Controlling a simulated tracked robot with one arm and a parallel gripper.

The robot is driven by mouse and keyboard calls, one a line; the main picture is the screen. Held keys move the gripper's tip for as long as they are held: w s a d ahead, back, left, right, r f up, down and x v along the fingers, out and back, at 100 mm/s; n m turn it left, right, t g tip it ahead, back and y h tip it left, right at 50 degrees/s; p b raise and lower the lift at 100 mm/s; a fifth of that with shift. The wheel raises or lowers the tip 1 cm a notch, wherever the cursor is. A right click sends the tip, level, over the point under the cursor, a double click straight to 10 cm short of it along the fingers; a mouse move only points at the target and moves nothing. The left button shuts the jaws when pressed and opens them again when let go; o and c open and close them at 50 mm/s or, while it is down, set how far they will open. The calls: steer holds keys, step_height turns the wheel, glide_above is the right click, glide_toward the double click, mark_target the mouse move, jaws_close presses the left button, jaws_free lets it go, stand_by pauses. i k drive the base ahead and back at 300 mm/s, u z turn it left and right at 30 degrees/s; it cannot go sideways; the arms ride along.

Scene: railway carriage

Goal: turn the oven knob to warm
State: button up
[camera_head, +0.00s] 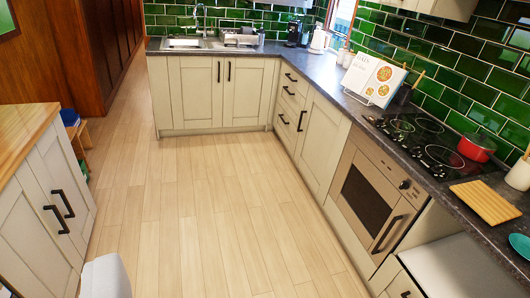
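The built-in oven (349,214) is right of centre, under the dark counter, with a beige front and a dark glass window. Its dark round oven knob (405,185) is on the upper right of the front panel. The knob is small here, and I cannot read its setting or any marks. A black oven handle (387,234) runs along the edge of the door, which looks shut. My gripper is not visible in this view, so nothing shows near the knob.
A black hob (425,140) with a red pot (476,146) is above the oven. A wooden board (485,203) lies on the counter (331,88). A wood-topped cabinet (42,187) stands left. The wooden floor (203,205) between is clear. A pale rounded shape (106,278) shows bottom left.

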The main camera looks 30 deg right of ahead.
mark_target(404, 184)
steer(key=z, duration=0.35)
steer(key=i, duration=1.15)
steer(key=z, duration=1.25)
steer(key=i, duration=0.75)
steer(key=z, duration=0.5)
steer(key=k, duration=0.85)
steer(key=z, duration=0.2)
steer(key=i, duration=0.9)
steer(key=u, duration=0.1)
